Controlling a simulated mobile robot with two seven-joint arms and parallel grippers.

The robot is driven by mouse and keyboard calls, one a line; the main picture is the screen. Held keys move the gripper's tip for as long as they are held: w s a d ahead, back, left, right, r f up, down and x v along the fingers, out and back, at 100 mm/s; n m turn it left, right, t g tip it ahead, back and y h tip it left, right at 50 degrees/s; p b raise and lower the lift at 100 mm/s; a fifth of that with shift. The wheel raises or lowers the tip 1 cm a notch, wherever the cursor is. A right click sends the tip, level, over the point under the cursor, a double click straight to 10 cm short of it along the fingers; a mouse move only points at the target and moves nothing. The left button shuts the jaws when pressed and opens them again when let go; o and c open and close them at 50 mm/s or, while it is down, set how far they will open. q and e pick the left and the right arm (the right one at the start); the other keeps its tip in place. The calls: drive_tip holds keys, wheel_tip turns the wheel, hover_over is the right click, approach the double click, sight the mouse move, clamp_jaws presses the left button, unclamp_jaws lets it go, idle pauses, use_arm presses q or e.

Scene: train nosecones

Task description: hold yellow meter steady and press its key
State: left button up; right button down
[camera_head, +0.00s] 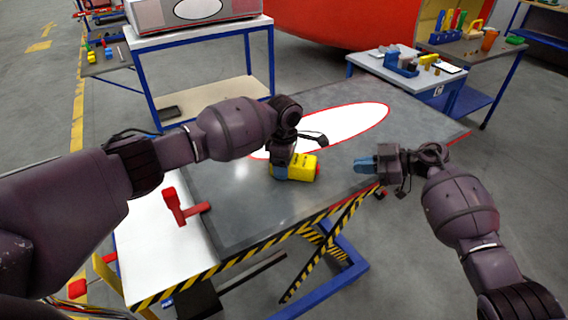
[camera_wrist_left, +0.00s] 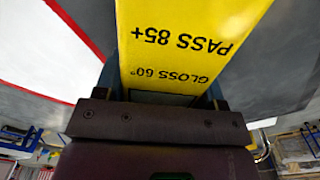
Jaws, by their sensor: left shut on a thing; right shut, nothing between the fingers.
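The yellow meter (camera_head: 302,168) rests on the grey panel lying on the lift table, with a red part at its right end. My left gripper (camera_head: 281,168) is shut on the meter's left end from above. In the left wrist view the yellow meter (camera_wrist_left: 180,50) fills the space between the fingers, and the print "PASS 85+" and "GLOSS 60°" reads upside down. My right gripper (camera_head: 364,164) is shut and empty, to the right of the meter and apart from it, its blue fingertips pointing left. I cannot make out the key clearly.
The grey panel (camera_head: 235,215) bears a white oval with a red outline (camera_head: 350,120). A red tool (camera_head: 183,207) lies at the table's left on a white surface. A small blue-framed table (camera_head: 425,82) and a tool bench (camera_head: 475,50) stand behind right. The panel's front is clear.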

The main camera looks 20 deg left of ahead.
sight(330, 178)
use_arm(q)
drive_tip(key=shift+s+f, duration=0.1)
drive_tip(key=shift+f, duration=0.05)
use_arm(e)
drive_tip(key=shift+w+d+f+n+t+h, duration=0.15)
drive_tip(key=shift+d+f+n+t+h, duration=0.05)
drive_tip(key=shift+f+n+t+h, duration=0.25)
drive_tip(key=shift+w+d+f+n+t+h, duration=0.15)
drive_tip(key=shift+d+f+n+t+h, duration=0.15)
drive_tip(key=shift+n, duration=0.25)
drive_tip(key=n+t, duration=0.1)
drive_tip(key=f+n+t+h, duration=0.1)
drive_tip(key=n, duration=0.1)
drive_tip(key=shift+w+d+f+h, duration=0.1)
drive_tip(key=shift+w+d+h, duration=0.1)
drive_tip(key=shift+d+h, duration=0.1)
drive_tip(key=n, duration=0.1)
drive_tip(key=n+t, duration=0.1)
drive_tip(key=n, duration=0.1)
drive_tip(key=shift+d+f+t+h, duration=0.2)
drive_tip(key=shift+f+t+h, duration=0.05)
drive_tip(key=shift+f+h, duration=0.1)
drive_tip(key=n+t, duration=0.1)
drive_tip(key=n, duration=0.1)
drive_tip(key=shift+s+f+n+h, duration=0.1)
drive_tip(key=shift+s+n+h, duration=0.05)
drive_tip(key=shift+n+h, duration=0.2)
drive_tip(key=shift+a, duration=0.3)
drive_tip(key=shift+s+a, duration=0.1)
drive_tip(key=shift+a, duration=4)
